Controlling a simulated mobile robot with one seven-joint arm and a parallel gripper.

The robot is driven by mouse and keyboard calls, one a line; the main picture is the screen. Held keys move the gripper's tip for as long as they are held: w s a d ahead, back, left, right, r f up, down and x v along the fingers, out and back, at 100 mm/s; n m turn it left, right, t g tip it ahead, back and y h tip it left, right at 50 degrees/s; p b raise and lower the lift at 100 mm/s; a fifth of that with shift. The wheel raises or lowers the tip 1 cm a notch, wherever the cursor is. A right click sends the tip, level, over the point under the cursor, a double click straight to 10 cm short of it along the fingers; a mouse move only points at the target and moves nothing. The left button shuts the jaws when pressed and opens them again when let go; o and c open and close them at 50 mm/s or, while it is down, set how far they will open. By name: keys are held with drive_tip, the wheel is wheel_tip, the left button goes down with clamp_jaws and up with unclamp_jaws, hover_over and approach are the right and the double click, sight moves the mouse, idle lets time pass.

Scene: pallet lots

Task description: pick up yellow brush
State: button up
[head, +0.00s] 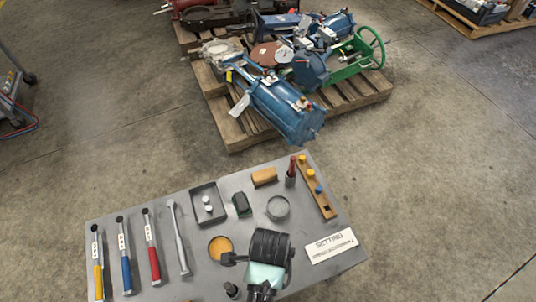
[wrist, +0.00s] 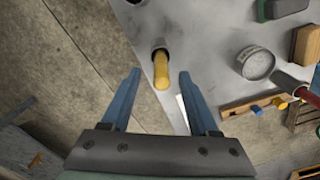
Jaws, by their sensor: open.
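The yellow brush (wrist: 162,66) shows in the wrist view as a rounded yellow handle standing up from a dark base on the grey table. My gripper (wrist: 159,74) is open, with its blue fingers on either side of the yellow handle and a visible gap on both sides. I cannot tell how far above the table the fingertips are. In the head view my gripper (head: 263,288) is over the table's near part, and I cannot make out the yellow brush there; my arm seems to hide it.
On the grey table (head: 150,205) are a grey tin (head: 278,208), a red-handled item (head: 291,170), a wooden peg strip (head: 316,190), a sign (head: 331,246), a tray (head: 207,204), a brown block (head: 264,177) and several wrenches. A loaded pallet (head: 355,93) stands behind.

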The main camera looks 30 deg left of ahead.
drive_tip(key=f+b, duration=0.1)
drive_tip(key=f, duration=0.3)
drive_tip(key=shift+a+f, duration=0.1)
drive_tip(key=shift+a, duration=0.1)
clamp_jaws()
